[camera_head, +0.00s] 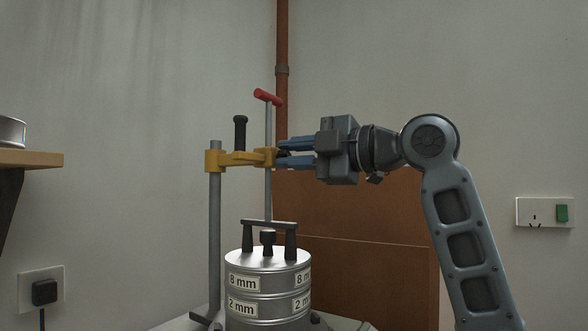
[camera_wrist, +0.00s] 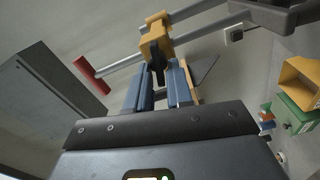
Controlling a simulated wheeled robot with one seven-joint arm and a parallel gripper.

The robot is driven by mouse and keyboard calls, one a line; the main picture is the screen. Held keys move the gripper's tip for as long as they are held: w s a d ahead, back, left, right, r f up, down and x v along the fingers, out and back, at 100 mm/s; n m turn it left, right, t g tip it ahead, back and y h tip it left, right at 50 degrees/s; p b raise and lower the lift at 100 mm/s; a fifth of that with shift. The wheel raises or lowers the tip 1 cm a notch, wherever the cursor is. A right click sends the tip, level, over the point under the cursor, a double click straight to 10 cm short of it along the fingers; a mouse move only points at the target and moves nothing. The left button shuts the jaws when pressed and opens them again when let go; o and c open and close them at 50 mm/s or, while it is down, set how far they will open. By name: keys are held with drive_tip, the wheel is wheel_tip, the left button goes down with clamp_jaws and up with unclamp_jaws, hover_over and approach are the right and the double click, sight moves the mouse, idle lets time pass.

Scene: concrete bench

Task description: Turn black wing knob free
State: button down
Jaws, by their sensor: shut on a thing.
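A yellow clamp (camera_head: 240,159) joins an upright grey post (camera_head: 215,230) to a thin vertical rod (camera_head: 268,195) with a red T-handle (camera_head: 268,97). The black wing knob (camera_wrist: 157,62) shows in the wrist view at the clamp's rod end (camera_wrist: 155,25), between my blue fingertips. My gripper (camera_head: 284,152) reaches in from the right and is shut on the knob. The fingers also show in the wrist view (camera_wrist: 160,72). Their tips cover the knob's sides, so its turn angle is unclear.
Below the clamp stands a metal sieve stack (camera_head: 268,284) with a dark bridge handle (camera_head: 268,224) on top. A black upright grip (camera_head: 240,132) rises from the clamp. A brown panel (camera_head: 370,240) stands behind, and a wooden shelf (camera_head: 35,158) is at left.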

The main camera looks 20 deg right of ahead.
drive_tip(key=shift+f+n+b, duration=0.25)
drive_tip(key=shift+n+b, duration=0.55)
drive_tip(key=shift+n, duration=0.4)
drive_tip(key=c, duration=1)
unclamp_jaws()
drive_tip(key=v, duration=0.8)
